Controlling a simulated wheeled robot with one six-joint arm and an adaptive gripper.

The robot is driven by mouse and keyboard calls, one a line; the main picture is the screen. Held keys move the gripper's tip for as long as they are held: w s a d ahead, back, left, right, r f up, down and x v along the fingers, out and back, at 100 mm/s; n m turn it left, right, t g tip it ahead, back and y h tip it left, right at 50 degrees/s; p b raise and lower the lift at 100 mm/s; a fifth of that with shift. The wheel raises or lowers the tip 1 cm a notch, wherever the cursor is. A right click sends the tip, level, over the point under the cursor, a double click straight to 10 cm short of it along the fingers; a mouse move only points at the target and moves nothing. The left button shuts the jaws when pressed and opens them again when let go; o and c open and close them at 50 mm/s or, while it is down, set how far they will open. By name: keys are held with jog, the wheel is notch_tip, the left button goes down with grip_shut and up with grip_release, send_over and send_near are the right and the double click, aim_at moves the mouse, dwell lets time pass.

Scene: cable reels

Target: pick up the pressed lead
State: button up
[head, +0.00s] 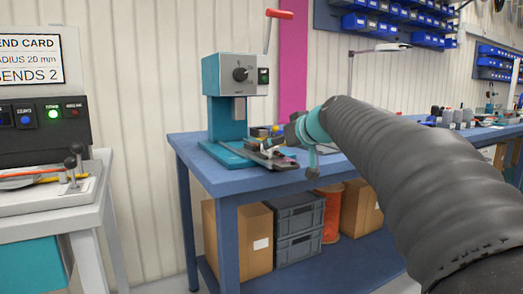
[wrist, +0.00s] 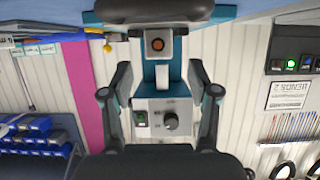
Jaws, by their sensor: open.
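The pressed lead cannot be made out for certain in either view. The teal and grey press (head: 235,85) stands on the blue bench, its red lever raised. Small dark and pinkish items lie by its base, partly hidden by my gripper (head: 284,143). In the wrist view, which is upside down, my gripper (wrist: 160,93) has its two fingers wide apart with nothing between them. The press (wrist: 163,112) shows beyond, between the fingers. A small yellow piece (wrist: 107,47) shows at the upper left, too small to identify.
The blue bench (head: 200,168) has boxes, grey crates (head: 298,219) and an orange reel (head: 328,212) beneath. A bending machine (head: 50,200) stands at left. A lamp (head: 380,47) and more items sit farther along the bench. Blue bins hang on the wall.

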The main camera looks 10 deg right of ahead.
jog(key=shift+p+x, duration=0.7)
jog(key=shift+x, duration=2.25)
jog(key=shift+r, duration=0.2)
grip_shut()
